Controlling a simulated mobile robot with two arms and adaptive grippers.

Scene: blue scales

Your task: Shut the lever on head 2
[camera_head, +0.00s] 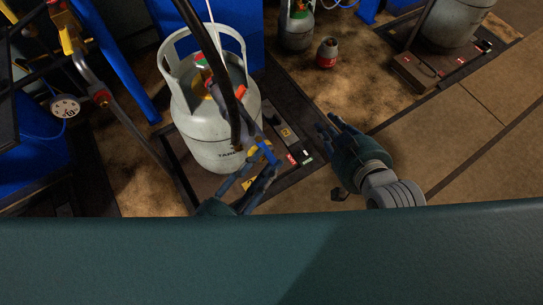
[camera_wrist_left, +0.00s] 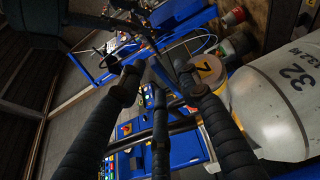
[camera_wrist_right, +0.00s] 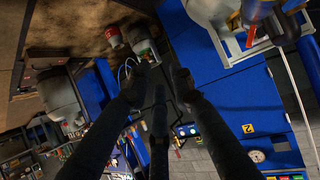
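A light grey gas cylinder (camera_head: 210,140) stands upright on a dark scale platform at centre left in the head view. A filling head (camera_head: 212,85) with red and orange parts sits inside its collar. A dark hose or bar crosses in front, so which part is the lever is unclear. My left gripper (camera_head: 262,160) is in front of the cylinder's lower right side, fingers apart and empty. My right gripper (camera_head: 332,128) is to the right of the scale, open and empty. A red lever-like part (camera_wrist_right: 249,35) shows at the upper right in the right wrist view.
A yellow "2" label (camera_wrist_right: 248,128) is on a blue cabinet in the right wrist view. A small red-and-grey canister (camera_head: 327,53) and another cylinder (camera_head: 296,27) stand behind. A second scale (camera_head: 430,72) is at the upper right. Floor (camera_head: 455,135) at right is clear.

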